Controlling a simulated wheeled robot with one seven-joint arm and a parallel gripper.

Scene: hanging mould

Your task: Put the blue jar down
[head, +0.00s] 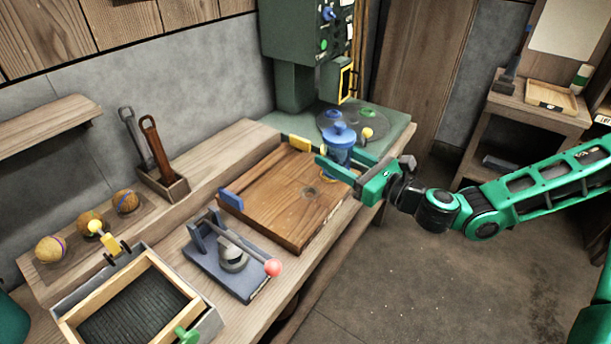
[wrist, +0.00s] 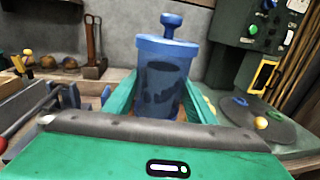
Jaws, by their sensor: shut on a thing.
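The blue jar (head: 338,145) is upright, with a lid and a round knob, and has a see-through body with something dark inside. In the wrist view the jar (wrist: 158,85) stands between the two green fingers. My gripper (head: 338,168) is shut on it from the right, at the far right end of the wooden board (head: 280,205). The jar's base is hidden behind the finger, so I cannot tell whether it touches the board.
A green machine (head: 305,50) with a round plate (head: 352,122) stands behind the jar. A lever press (head: 230,260) and a framed tray (head: 135,305) sit at the front left. Wooden balls (head: 88,223) lie on the back ledge. Most of the board is bare.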

